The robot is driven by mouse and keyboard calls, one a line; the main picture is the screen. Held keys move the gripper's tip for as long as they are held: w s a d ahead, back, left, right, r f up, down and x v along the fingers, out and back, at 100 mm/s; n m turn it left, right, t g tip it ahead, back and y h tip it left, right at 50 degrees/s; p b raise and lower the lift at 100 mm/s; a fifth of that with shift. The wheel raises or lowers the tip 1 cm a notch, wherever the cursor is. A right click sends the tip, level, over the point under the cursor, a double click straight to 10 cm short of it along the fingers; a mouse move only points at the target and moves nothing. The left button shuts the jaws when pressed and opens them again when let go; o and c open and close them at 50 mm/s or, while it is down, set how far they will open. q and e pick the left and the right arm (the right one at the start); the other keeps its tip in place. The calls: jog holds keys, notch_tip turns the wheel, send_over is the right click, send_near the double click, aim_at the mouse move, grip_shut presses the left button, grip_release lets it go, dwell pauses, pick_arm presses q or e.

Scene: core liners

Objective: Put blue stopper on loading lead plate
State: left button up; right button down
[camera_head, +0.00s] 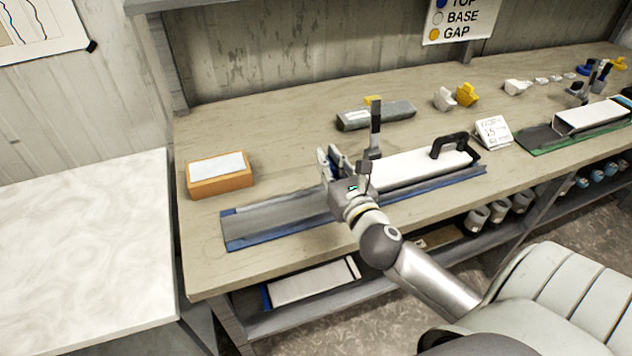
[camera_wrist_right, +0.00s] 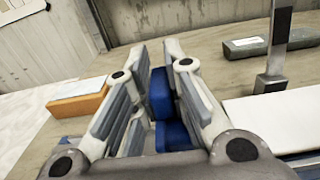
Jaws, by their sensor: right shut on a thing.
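My right gripper (camera_head: 330,160) is over the blue-edged tray, near the left end of the white block. In the right wrist view its fingers (camera_wrist_right: 155,85) are shut on the blue stopper (camera_wrist_right: 160,98), which shows as a blue block between them. In the head view the fingers hide the stopper. The grey, blue-edged plate (camera_head: 280,216) lies bare to the left of the gripper; I take it for the loading lead plate. I cannot tell whether the stopper touches it. My left gripper is not in view.
The white block (camera_head: 405,170) has a black handle (camera_head: 456,145). A dark upright post (camera_head: 376,130) stands close to the right gripper. An orange box (camera_head: 220,184) is at the left, a grey bar (camera_head: 385,115) behind. Yellow and white pieces (camera_head: 466,95) stand at the back.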

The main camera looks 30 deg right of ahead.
jog(key=shift+w+a+f+b, duration=0.2)
jog(key=shift+w+a+f, duration=0.15)
jog(key=shift+f, duration=0.75)
jog(key=shift+w+a+f+b, duration=0.25)
jog(key=shift+w+f, duration=0.15)
jog(key=shift+f, duration=0.65)
jog(key=shift+w+a+f+b, duration=0.2)
jog(key=shift+w+a+f, duration=0.15)
jog(key=shift+f, duration=0.75)
jog(key=shift+f, duration=0.1)
jog(key=c, duration=1.5)
grip_release()
jog(key=shift+o, duration=0.2)
